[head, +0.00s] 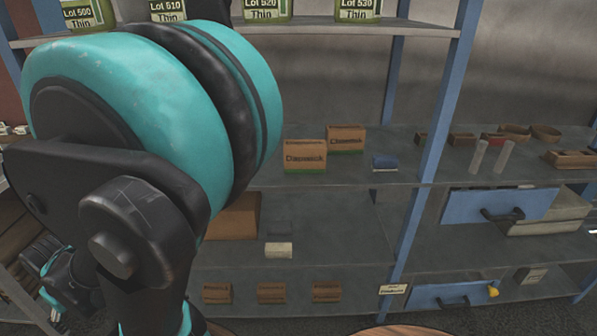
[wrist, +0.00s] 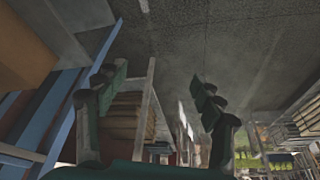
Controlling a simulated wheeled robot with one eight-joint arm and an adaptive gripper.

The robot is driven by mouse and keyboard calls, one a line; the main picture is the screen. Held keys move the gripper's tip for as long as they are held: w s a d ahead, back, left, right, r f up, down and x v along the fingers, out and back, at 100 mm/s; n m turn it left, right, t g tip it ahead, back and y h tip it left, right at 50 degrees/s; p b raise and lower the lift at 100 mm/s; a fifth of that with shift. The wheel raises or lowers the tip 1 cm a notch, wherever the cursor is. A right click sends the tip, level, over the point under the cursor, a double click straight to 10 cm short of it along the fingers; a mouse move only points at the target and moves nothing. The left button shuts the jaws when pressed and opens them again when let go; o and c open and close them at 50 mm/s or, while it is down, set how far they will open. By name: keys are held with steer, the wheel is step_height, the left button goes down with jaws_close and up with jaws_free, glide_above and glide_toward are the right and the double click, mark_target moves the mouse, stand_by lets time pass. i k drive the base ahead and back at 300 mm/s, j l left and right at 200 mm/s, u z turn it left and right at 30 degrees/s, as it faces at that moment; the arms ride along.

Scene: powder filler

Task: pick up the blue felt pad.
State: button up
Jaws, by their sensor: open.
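The blue felt pad (head: 384,163) appears as a small blue block with a pale lower edge. It sits on the middle shelf (head: 350,178) in the head view, to the right of two brown boxes and left of a blue upright. I cannot make out the pad in the wrist view. My gripper (wrist: 160,95) shows in the wrist view with its two dark green fingers spread wide and nothing between them. It points away from the shelf with the pad. My arm covers the left of the head view.
Two brown boxes, the nearer (head: 305,156) and the farther (head: 346,138), stand beside the pad. A blue upright (head: 437,110) divides the shelving. A blue drawer front (head: 497,206) with a black handle juts at the right. Green-labelled containers (head: 358,10) line the top shelf.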

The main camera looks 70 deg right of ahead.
mark_target(383, 162)
steer(key=z, duration=3.2)
